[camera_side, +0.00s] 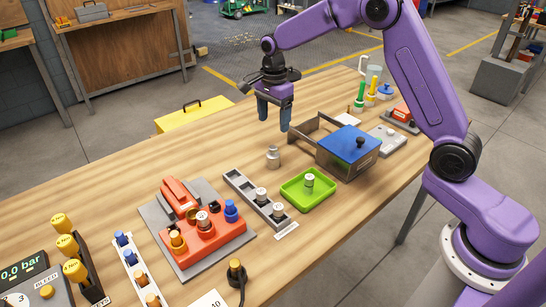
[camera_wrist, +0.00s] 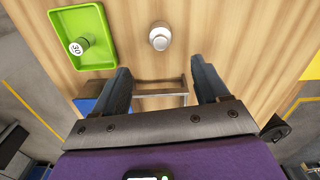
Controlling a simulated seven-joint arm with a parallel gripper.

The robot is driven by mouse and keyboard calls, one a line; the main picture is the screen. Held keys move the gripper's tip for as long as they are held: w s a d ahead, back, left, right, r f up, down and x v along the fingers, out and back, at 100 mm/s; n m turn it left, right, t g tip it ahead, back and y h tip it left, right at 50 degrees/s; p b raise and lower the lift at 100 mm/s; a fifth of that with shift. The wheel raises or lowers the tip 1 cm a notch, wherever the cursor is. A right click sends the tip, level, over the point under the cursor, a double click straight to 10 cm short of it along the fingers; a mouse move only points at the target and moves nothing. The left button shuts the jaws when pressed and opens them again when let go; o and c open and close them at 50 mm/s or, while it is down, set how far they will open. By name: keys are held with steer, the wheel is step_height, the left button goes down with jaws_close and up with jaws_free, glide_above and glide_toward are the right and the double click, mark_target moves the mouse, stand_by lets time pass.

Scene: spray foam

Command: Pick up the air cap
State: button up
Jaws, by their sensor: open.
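A small silver metal piece (camera_side: 272,159) with a narrower top stands alone on the wooden table. It also shows in the wrist view (camera_wrist: 160,37), beyond and between my fingertips. A similar cap (camera_side: 309,181) with a white marked top stands in a green tray (camera_side: 293,197); the wrist view shows the mark "30" on this cap (camera_wrist: 77,47). I cannot tell for sure which piece is the air cap. My gripper (camera_side: 273,121) points down above the table, near and above the lone silver piece, not touching it. Its dark fingers (camera_wrist: 160,72) are apart with nothing between them.
A grey rack (camera_side: 238,179) holds more silver caps. A blue-lidded box (camera_side: 347,140) with an open metal frame stands right of my gripper. A red fixture (camera_side: 216,238) with coloured knobs is at the front left. The table's back left is clear, with a yellow case (camera_side: 193,115) beyond.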

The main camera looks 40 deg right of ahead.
mark_target(273, 151)
steer(key=f, duration=1.3)
steer(key=shift+a+f, duration=0.2)
steer(key=shift+f, duration=0.2)
steer(key=shift+c, duration=0.3)
steer(key=c, duration=1)
